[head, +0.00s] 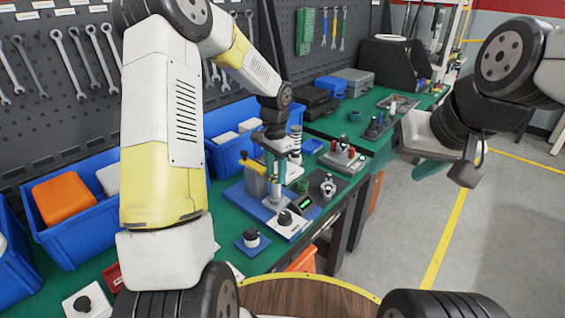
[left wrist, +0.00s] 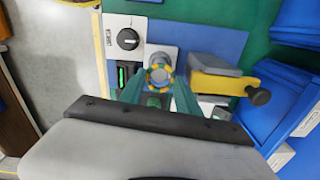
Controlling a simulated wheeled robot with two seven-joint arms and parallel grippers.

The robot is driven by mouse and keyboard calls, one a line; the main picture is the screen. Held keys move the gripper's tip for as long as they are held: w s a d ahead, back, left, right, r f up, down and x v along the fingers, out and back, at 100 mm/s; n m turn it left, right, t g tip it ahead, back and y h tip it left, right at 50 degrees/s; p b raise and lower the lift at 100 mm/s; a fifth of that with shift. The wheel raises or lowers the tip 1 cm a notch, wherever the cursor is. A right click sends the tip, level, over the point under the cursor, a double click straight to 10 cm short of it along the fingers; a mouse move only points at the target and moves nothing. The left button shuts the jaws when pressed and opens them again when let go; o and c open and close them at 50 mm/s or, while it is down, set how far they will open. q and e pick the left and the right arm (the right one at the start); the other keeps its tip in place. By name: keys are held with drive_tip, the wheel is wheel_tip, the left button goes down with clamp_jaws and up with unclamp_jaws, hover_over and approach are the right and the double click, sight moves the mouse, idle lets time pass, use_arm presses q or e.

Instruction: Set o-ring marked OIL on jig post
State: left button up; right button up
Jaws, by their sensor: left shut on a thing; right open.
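My left gripper (head: 277,150) is over the test jig, whose blue base plate (head: 248,206) lies on the green bench. In the left wrist view, its teal fingers (left wrist: 158,88) are shut on a yellow-and-green speckled o-ring (left wrist: 161,91). From above, the ring encircles the round grey top of the jig post (left wrist: 158,74). I cannot tell whether it sits on the post or hovers above it, and no OIL marking is readable. A yellow lever clamp (left wrist: 218,84) stands beside the post. My right gripper (head: 455,155) is open and empty, off to the right above the floor.
A black knob (left wrist: 128,39) on a white plate is close to the post. Blue bins (head: 75,205) stand at the left and back of the bench. A grey block with several pegs (head: 342,160) is to the right of the jig. The right-hand floor is clear.

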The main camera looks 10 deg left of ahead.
use_arm(q)
drive_tip(key=shift+f, duration=0.8)
idle(0.7)
drive_tip(key=o, duration=1.1)
drive_tip(key=shift+c, duration=0.2)
drive_tip(key=shift+r, duration=3.5)
